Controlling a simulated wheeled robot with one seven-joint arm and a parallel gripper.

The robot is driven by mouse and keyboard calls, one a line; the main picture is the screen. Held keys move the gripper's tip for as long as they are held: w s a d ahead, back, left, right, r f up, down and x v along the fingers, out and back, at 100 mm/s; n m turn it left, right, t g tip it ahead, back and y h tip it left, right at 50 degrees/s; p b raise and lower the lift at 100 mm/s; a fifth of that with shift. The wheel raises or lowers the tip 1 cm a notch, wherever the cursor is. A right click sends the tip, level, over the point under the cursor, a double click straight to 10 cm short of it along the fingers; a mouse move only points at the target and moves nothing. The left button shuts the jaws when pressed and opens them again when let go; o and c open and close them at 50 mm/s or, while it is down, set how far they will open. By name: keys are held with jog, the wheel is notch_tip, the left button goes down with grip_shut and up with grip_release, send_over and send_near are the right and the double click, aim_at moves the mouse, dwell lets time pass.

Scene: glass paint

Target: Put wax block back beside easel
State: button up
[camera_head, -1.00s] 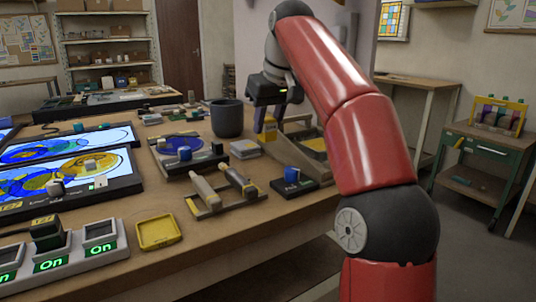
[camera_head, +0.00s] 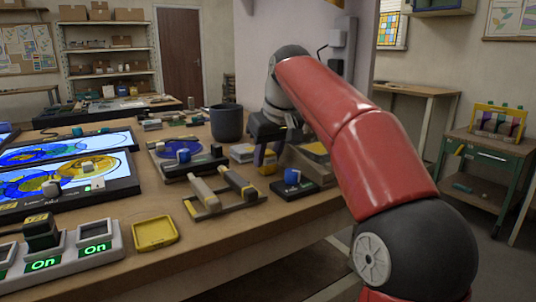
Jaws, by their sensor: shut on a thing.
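My gripper (camera_head: 266,149) is beside the left edge of a low wooden stand with a sloped yellow panel (camera_head: 318,151), which may be the easel.
A dark cup (camera_head: 227,122) stands behind and left of the gripper. A pale stacked pad (camera_head: 241,153) lies just left. A blue knob on a black base (camera_head: 292,177) sits in front. A wooden rack (camera_head: 222,193) and yellow tray (camera_head: 155,232) lie nearer.

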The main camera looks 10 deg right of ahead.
jog(key=o, duration=0.9)
jog(key=shift+f, duration=0.1)
jog(key=shift+o, duration=0.2)
jog(key=p+v, duration=0.1)
jog(key=v, duration=0.7)
jog(key=shift+s+f+p, duration=0.15)
jog(key=shift+s+p, duration=0.05)
jog(key=shift+p, duration=0.1)
